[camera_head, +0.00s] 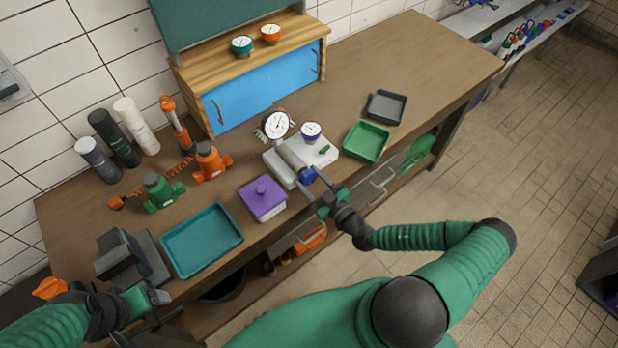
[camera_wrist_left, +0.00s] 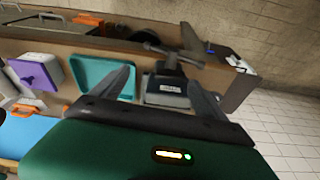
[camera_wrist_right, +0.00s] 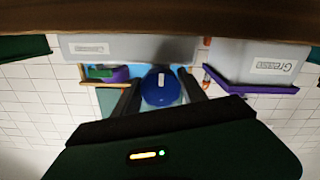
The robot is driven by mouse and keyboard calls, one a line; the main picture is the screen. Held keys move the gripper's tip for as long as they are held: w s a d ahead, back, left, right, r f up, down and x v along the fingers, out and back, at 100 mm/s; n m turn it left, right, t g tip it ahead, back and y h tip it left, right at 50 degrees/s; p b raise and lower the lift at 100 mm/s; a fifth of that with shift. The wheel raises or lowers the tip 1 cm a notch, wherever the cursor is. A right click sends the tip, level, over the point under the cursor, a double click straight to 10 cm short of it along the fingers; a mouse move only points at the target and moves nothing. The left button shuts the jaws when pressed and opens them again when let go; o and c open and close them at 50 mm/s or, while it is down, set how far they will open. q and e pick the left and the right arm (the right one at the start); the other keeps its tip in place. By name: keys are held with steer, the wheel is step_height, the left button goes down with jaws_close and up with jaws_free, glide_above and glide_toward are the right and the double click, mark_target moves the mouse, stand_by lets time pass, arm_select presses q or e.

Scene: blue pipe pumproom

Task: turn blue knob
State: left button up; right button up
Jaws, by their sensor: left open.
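The blue knob (camera_head: 307,175) is on the front end of a white pump unit (camera_head: 322,154) near the front edge of the bench. In the right wrist view the round blue knob (camera_wrist_right: 161,88) lies between my two fingers, with a narrow gap on either side. My right gripper (camera_head: 314,183) is open and close in front of the knob; it also shows in the right wrist view (camera_wrist_right: 160,92). My left gripper (camera_head: 167,305) is open and empty at the bench's front left, and it shows in the left wrist view (camera_wrist_left: 160,85).
A purple-lidded box (camera_head: 263,198) stands left of the pump unit, and a green tray (camera_head: 366,141) stands right of it. A teal tray (camera_head: 202,240) and a dark grey vise-like block (camera_head: 124,255) are near my left gripper. The far right of the bench is clear.

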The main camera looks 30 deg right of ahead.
steer(key=o, duration=0.4)
steer(key=shift+d+f, duration=0.1)
steer(key=s+b, duration=0.1)
steer(key=s, duration=0.4)
steer(key=s+d+b, duration=0.1)
steer(key=s, duration=0.5)
steer(key=s+b, duration=0.1)
steer(key=s, duration=0.4)
steer(key=shift+s+d+b, duration=0.2)
steer(key=shift+s+b, duration=0.15)
